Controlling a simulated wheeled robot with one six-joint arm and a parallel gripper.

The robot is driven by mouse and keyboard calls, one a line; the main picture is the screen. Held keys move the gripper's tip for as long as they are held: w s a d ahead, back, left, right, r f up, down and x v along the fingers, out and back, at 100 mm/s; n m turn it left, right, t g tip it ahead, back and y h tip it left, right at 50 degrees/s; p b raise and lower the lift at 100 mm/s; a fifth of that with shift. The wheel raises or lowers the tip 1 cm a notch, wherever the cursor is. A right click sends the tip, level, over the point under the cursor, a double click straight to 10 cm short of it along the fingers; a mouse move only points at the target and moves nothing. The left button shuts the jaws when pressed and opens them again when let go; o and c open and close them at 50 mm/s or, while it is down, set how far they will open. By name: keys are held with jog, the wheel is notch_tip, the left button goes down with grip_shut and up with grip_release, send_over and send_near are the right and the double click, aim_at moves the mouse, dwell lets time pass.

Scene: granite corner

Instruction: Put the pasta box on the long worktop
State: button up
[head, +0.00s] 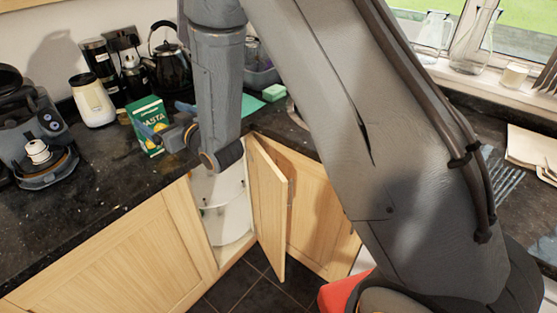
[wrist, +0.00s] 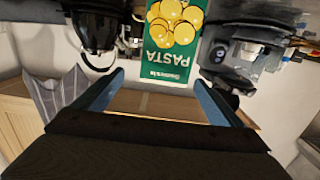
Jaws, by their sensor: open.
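The pasta box (head: 147,119) is green with a yellow picture and stands upright on the dark worktop (head: 110,177), by the corner. My gripper (head: 176,133) is at its right side in the head view and hides part of it. In the wrist view the pasta box (wrist: 173,40) appears upside down, past the tips of my open gripper (wrist: 160,80). The space between the fingers looks empty. I cannot tell whether a finger touches the box.
A cream canister (head: 92,100), a black kettle (head: 168,68) and a coffee machine (head: 40,140) stand around the box. A cupboard door (head: 268,205) hangs open below the corner. The worktop's front left is clear. Glass bottles (head: 472,45) stand on the windowsill.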

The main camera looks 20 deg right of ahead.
jog(key=s+d+f+m+g+h, duration=0.2)
jog(key=s+d+g+h, duration=0.15)
jog(key=d, duration=0.65)
jog(key=s+d+f+m+g+h, duration=0.2)
jog(key=s+d+g+h, duration=0.15)
jog(key=d, duration=0.65)
jog(key=s+d+m+g+h, duration=0.1)
jog(key=s+d+g, duration=0.2)
jog(key=s, duration=0.7)
jog(key=s+d+m+g+h, duration=0.1)
jog(key=s+d+g, duration=0.2)
jog(key=s+d, duration=0.4)
jog(key=s, duration=0.4)
jog(key=shift+f+m+h, duration=0.2)
jog(key=shift+m+h, duration=0.1)
